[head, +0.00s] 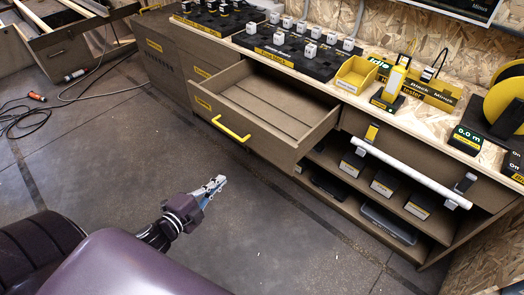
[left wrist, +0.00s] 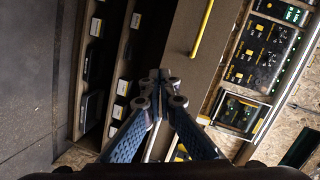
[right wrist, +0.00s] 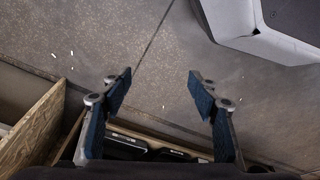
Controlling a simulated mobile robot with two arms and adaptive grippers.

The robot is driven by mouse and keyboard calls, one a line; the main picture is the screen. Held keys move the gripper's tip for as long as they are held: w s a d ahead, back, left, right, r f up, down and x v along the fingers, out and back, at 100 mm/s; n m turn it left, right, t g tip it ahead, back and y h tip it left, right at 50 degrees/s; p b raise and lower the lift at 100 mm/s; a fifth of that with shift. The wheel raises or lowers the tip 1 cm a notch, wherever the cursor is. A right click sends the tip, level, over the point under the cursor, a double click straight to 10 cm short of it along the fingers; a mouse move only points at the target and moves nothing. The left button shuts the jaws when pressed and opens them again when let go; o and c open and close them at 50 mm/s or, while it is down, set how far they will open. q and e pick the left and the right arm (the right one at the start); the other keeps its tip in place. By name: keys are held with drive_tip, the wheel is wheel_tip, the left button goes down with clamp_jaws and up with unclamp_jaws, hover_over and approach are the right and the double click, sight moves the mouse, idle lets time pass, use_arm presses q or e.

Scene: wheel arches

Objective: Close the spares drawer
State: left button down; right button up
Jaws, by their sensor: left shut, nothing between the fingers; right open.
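The drawer (head: 262,112) stands pulled well out from the brown bench in the head view. Its inside looks empty. Its front carries a yellow bar handle (head: 231,130) and a small yellow label too small to read. My left gripper (head: 220,180) is shut and empty, above the floor in front of the drawer and apart from it. In the left wrist view its closed fingertips (left wrist: 160,76) show before a brown front with a yellow handle (left wrist: 203,28). My right gripper (right wrist: 160,80) is open and empty over the floor; it does not show in the head view.
Right of the drawer are open shelves with boxes (head: 384,184) and a white bar (head: 412,173) along the front. The bench top holds a yellow bin (head: 355,75) and black trays (head: 285,50). A cable (head: 22,112) lies on the floor at left. The floor before the drawer is clear.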

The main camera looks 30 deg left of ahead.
use_arm(q)
drive_tip(key=d+r+m+t+h+b, duration=0.25)
drive_tip(key=d+r+m, duration=0.2)
drive_tip(key=r, duration=0.55)
approach(268, 133)
drive_tip(key=shift+m+g+h, duration=0.35)
drive_tip(key=shift+m+h, duration=0.1)
drive_tip(key=x, duration=0.5)
drive_tip(key=shift+w+a+r, duration=0.1)
drive_tip(key=shift+w+r, duration=0.15)
drive_tip(key=shift+r, duration=0.05)
drive_tip(key=shift+x, duration=0.8)
use_arm(e)
drive_tip(key=shift+w+a+r, duration=0.1)
drive_tip(key=shift+w+r, duration=0.3)
drive_tip(key=shift+r, duration=0.4)
drive_tip(key=shift+w+r, duration=0.4)
drive_tip(key=shift+r, duration=0.35)
drive_tip(key=shift+w+a+r, duration=0.1)
drive_tip(key=shift+w+r, duration=0.3)
drive_tip(key=shift+r, duration=0.4)
drive_tip(key=shift+d, duration=0.2)
